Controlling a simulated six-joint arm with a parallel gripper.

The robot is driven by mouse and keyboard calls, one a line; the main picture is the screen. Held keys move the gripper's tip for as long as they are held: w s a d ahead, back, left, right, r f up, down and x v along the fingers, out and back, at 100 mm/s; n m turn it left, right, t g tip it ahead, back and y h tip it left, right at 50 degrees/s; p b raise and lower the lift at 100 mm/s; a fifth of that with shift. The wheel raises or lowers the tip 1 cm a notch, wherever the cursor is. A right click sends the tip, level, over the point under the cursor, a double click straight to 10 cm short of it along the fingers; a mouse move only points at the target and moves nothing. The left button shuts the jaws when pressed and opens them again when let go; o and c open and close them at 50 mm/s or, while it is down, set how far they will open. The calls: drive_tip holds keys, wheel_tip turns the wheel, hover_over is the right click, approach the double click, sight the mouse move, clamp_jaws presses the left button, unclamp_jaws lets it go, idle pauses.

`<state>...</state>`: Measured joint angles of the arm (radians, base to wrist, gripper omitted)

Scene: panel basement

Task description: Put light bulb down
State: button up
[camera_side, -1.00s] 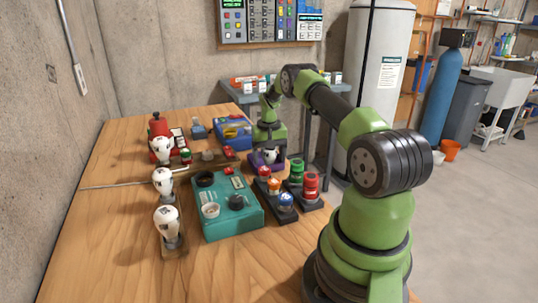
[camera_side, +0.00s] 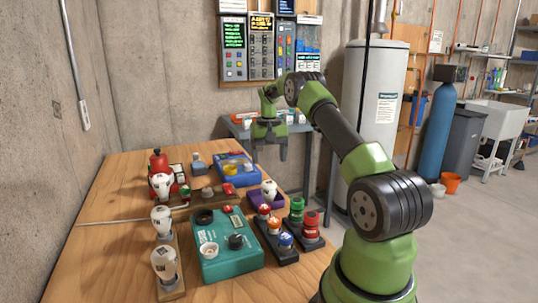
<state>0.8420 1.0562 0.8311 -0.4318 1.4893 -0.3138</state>
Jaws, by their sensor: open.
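A white light bulb (camera_side: 269,191) stands upright on the purple base (camera_side: 254,199) near the table's right edge. My gripper (camera_side: 269,158) is open and empty, with its fingers pointing down. In the picture it is above this bulb and apart from it. More white bulbs stand in a row at the left: one at the back (camera_side: 162,185), one in the middle (camera_side: 161,219) and one at the front (camera_side: 164,263). The lower parts of some bulbs are too small to make out.
A teal box (camera_side: 229,262) stands at the front middle. A dark block with coloured knobs (camera_side: 276,240) and red and green cylinders (camera_side: 311,224) are on its right. A blue tray (camera_side: 236,172) and a red bottle (camera_side: 158,163) stand further back.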

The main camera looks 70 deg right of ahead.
drive_tip(key=a+r+n+t, duration=0.4)
drive_tip(key=a+r, duration=1.3)
drive_tip(key=a, duration=0.4)
drive_tip(key=s+a+n+t+y, duration=0.2)
drive_tip(key=s+a+n+t, duration=0.1)
drive_tip(key=s+a, duration=1.1)
drive_tip(key=shift+s+a+f, duration=0.15)
drive_tip(key=shift+s+f, duration=0.2)
drive_tip(key=shift+f, duration=0.1)
